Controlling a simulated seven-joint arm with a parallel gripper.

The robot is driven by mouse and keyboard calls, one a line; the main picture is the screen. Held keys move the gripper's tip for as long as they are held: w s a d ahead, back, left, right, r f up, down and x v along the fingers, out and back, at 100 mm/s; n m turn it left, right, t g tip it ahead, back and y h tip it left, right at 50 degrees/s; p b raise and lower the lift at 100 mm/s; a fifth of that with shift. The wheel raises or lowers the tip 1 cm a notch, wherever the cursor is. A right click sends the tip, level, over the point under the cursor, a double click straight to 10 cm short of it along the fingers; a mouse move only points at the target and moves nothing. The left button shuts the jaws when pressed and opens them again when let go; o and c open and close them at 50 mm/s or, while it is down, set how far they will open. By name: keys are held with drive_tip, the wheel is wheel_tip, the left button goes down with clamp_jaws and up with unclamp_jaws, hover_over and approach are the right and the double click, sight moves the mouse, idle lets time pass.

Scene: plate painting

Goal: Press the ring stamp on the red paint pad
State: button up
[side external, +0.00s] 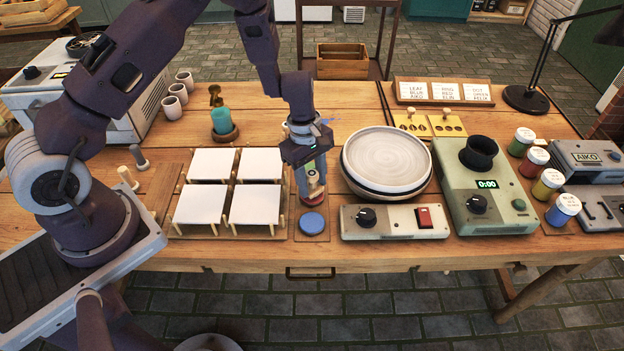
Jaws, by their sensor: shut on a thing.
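My gripper (311,190) points down at the pad column right of the white tiles. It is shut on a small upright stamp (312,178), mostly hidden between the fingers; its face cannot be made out. A red paint pad (315,200) shows partly just below the fingers. I cannot tell whether the stamp touches it. A blue pad (313,223) lies in front of the red one, uncovered. Any pad further back is hidden by my gripper.
White tiles (207,205) on a wooden rack lie left of my gripper. Two stamps stand further left, one pale (127,178) and one grey (139,157). A round plate (387,160) on a wheel is close on the right. Paint jars (547,184) stand far right.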

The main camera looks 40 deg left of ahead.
drive_tip(key=shift+f, duration=0.55)
idle(1.2)
drive_tip(key=shift+r, duration=0.1)
drive_tip(key=shift+r, duration=3.45)
